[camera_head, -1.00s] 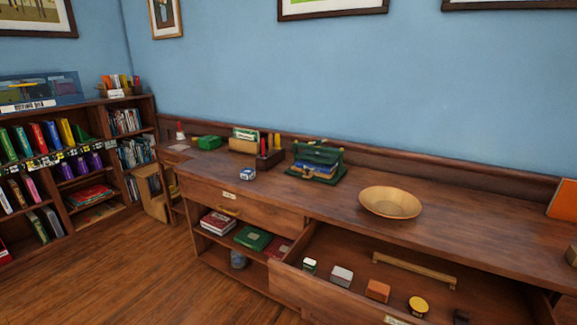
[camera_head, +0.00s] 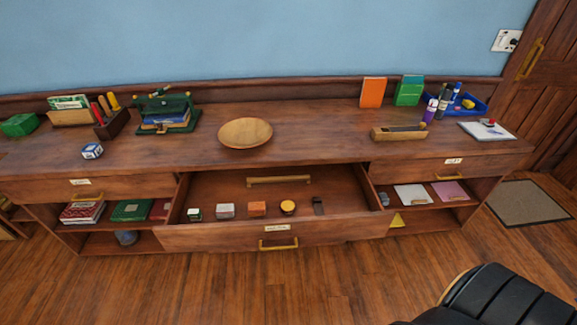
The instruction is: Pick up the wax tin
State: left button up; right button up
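A small round tin with a yellow top and dark side (camera_head: 288,207), which looks like the wax tin, sits in the open middle drawer (camera_head: 345,187) of the long wooden cabinet. An orange-brown block (camera_head: 257,209) is to its left and a small dark item (camera_head: 318,206) to its right, both apart from it. No label on the tin can be read. Neither of my grippers shows in the head view.
A grey-white block (camera_head: 225,210) and a small green-and-white item (camera_head: 194,214) are also in the drawer. A wooden bowl (camera_head: 245,133) stands on the cabinet top. A black padded chair (camera_head: 505,298) is at lower right. The floor before the drawer is clear.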

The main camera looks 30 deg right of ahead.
aim_at(287, 207)
jog(key=k+l+z, duration=0.1)
jog(key=z, duration=0.7)
